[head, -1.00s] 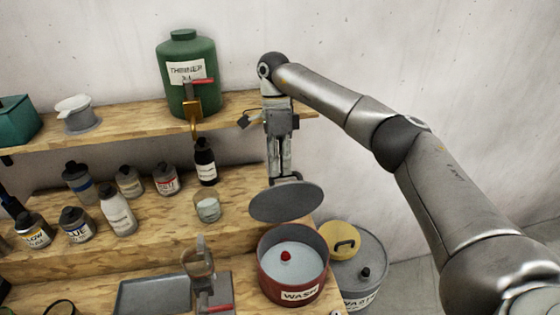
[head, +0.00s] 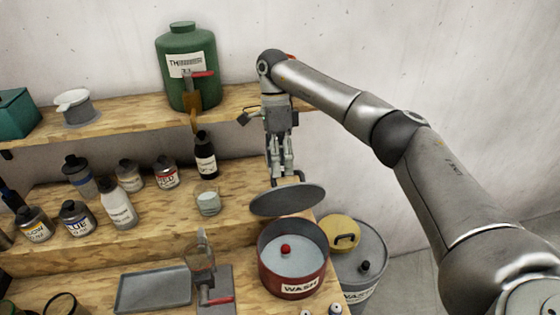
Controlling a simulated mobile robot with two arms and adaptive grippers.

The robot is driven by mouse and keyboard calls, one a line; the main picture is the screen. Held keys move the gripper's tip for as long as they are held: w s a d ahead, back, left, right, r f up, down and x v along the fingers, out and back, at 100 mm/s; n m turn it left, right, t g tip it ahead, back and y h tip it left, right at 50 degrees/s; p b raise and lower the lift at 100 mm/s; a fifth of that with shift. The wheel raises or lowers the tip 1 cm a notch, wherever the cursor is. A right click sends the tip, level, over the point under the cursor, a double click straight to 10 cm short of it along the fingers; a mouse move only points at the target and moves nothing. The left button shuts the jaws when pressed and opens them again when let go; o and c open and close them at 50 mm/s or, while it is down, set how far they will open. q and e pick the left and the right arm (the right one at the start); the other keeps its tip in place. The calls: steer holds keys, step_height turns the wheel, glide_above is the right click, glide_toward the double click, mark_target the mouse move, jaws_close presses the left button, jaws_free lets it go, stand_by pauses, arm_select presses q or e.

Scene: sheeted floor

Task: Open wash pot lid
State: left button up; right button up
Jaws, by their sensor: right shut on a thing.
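The wash pot (head: 292,288) is a red round pot labelled "WASH" on the front right of the lower wooden bench. Its top is uncovered, and a grey inner disc with a red knob (head: 285,248) shows inside. The grey round lid (head: 287,200) is held above and behind the pot, apart from it and slightly tilted. My right gripper (head: 285,178) points down and is shut on the lid's handle; the fingers partly hide the handle. My left gripper is not in view.
A grey waste can (head: 372,262) with a yellow lid part (head: 341,233) stands right of the pot. A grey tray (head: 153,289) and a small stand with a red lever (head: 217,300) are to the left. Several bottles and a glass (head: 208,203) stand behind. A green thinner can (head: 188,62) is on the shelf.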

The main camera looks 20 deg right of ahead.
steer(key=shift+f, duration=0.5)
steer(key=a+v, duration=0.1)
steer(key=v, duration=1.2)
steer(key=shift+d, duration=0.45)
steer(key=shift+s, duration=0.1)
